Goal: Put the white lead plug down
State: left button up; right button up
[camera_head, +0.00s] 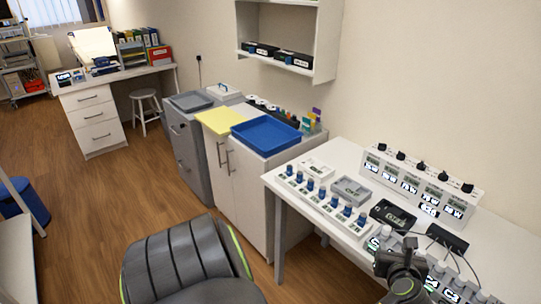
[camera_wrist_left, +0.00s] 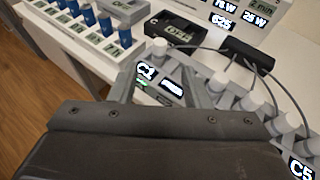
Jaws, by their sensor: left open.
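Several white-topped plugs stand in a row of grey holders with number labels. The one at the C1 holder (camera_wrist_left: 147,72) is a white plug (camera_wrist_left: 158,46), with a grey lead running from it towards a black box (camera_wrist_left: 247,54). I cannot tell for sure which is the task's white lead plug. My left gripper (camera_head: 400,262) is over the front of this row in the head view. In the left wrist view its jaws (camera_wrist_left: 160,84) are open around the C1 holder area, with the white plug just beyond them. Contact cannot be made out. My right gripper is not in view.
A panel with displays (camera_head: 420,183) stands behind. A blue tray (camera_head: 266,134) lies on the cabinet to the left.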

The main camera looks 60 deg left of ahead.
pick_arm(q)
jog(key=s+d+f+n+g+h, duration=0.1)
jog(key=s+f+n+h, duration=0.2)
jog(key=s+f+n, duration=0.55)
jog(key=s+f+n+h, duration=0.2)
jog(key=s+f+n, duration=0.15)
jog(key=f, duration=1.05)
jog(key=s+d+f+n+g+h, duration=0.1)
jog(key=s+f+n+h, duration=0.2)
jog(key=s+f+n, duration=0.55)
jog(key=s+a+f+n+g, duration=0.1)
jog(key=s+f+n+g, duration=0.1)
jog(key=s+f, duration=0.3)
jog(key=s+f+n+g, duration=0.2)
jog(key=s+f, duration=0.4)
jog(key=s, duration=0.6)
jog(key=s+a+f+n+g, duration=0.1)
jog(key=s+f+n+g, duration=0.1)
jog(key=s+f, duration=0.4)
jog(key=s, duration=0.2)
jog(key=shift+s+a+n+h, duration=0.3)
jog(key=shift+s+n+h, duration=0.05)
jog(key=shift+s+h, duration=0.05)
